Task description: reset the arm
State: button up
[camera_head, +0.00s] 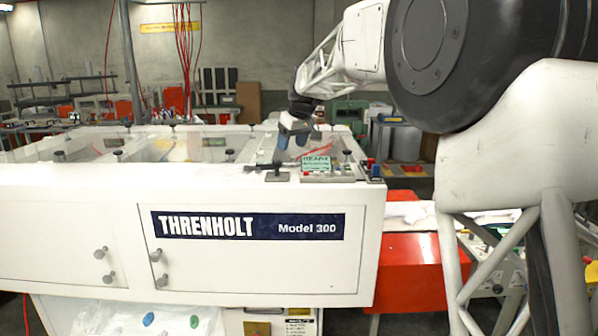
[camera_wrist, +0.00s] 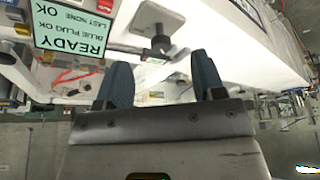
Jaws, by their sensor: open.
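My gripper (camera_head: 292,138) hangs above the right end of the white machine (camera_head: 90,215) in the head view, behind the small green READY screen (camera_head: 316,163). In the wrist view my gripper (camera_wrist: 160,85) shows two blue fingers set well apart, with nothing held between them. The screen (camera_wrist: 73,27) appears upside down at the upper left of the wrist view and reads READY, BLUE PLUG OK, LAST NONE. A dark knob (camera_wrist: 160,44) shows beyond the fingertips. Whether the fingers touch the machine cannot be told.
Clear panels and several dark knobs cover the machine top. A red and a blue button (camera_head: 373,168) stand at its right corner. A clear plastic bag (camera_head: 150,318) with coloured plugs is below the front. A red unit (camera_head: 415,265) stands at the right.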

jog(key=s+d+f+m, duration=0.1)
jog(key=s+d, duration=0.4)
jog(key=s, duration=0.5)
jog(key=s+d+m+h, duration=0.15)
jog(key=s+d, duration=0.25)
jog(key=s, duration=0.5)
jog(key=s+d+f+m, duration=0.15)
jog(key=s+d, duration=0.35)
jog(key=s, duration=0.5)
jog(key=s+d+f+m, duration=0.1)
jog(key=s+d+f, duration=0.1)
jog(key=s+f, duration=0.3)
jog(key=s+d+f+m+h, duration=0.1)
jog(key=s+f, duration=0.3)
jog(key=s, duration=1)
jog(key=s+d+f+m, duration=0.2)
jog(key=s+d+f, duration=0.2)
jog(key=s, duration=0.6)
jog(key=shift+s+f+m, duration=0.2)
jog(key=shift+f+m, duration=0.1)
jog(key=shift+f, duration=0.5)
jog(key=shift+d+h, duration=0.1)
jog(key=shift+h, duration=0.15)
